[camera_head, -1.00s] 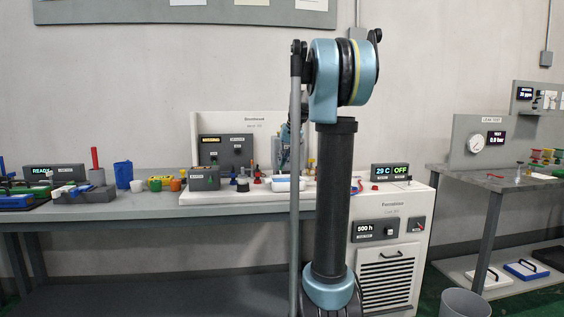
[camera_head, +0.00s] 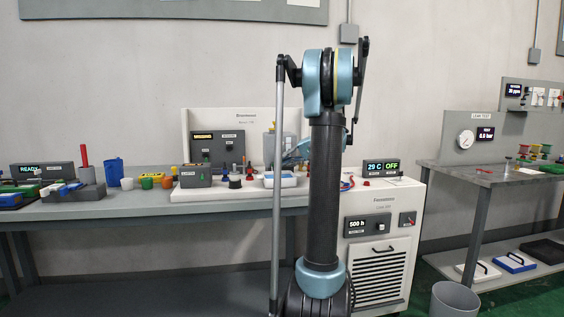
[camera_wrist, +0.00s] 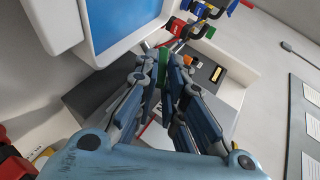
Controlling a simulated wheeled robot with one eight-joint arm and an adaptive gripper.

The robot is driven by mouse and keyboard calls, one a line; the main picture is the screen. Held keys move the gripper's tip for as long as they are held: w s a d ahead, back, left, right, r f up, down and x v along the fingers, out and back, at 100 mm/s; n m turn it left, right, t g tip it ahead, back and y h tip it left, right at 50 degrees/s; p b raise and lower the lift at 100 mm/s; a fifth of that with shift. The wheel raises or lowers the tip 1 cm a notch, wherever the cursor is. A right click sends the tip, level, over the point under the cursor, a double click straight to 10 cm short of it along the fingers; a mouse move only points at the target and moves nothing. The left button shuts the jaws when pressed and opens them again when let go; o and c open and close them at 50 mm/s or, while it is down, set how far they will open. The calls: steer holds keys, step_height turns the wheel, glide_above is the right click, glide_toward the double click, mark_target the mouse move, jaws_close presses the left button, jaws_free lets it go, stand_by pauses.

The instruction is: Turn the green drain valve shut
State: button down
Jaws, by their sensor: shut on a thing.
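In the wrist view, the fingers of my gripper (camera_wrist: 162,75) are closed around a small green piece (camera_wrist: 163,54), which looks like the green drain valve handle. Only its upper part shows between the fingertips; the rest is hidden by the fingers. How far the valve is turned cannot be told. In the head view, my arm column stands in front of the right part of the machine (camera_head: 262,120) and hides the gripper's tips and the valve.
A blue-and-white tray (camera_head: 281,181) sits on the bench near my arm. Cups and tools, including a blue mug (camera_head: 114,171), stand along the left bench. A bin (camera_head: 454,298) stands on the floor at right. A leak-test panel (camera_head: 482,116) is at far right.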

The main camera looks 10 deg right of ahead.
steer(key=shift+d+f+y, duration=0.15)
steer(key=shift+f+y, duration=0.1)
steer(key=shift+y, duration=0.25)
steer(key=c, duration=1.7)
jaws_free()
steer(key=shift+f, duration=0.1)
steer(key=v, duration=1.2)
steer(key=shift+f, duration=0.15)
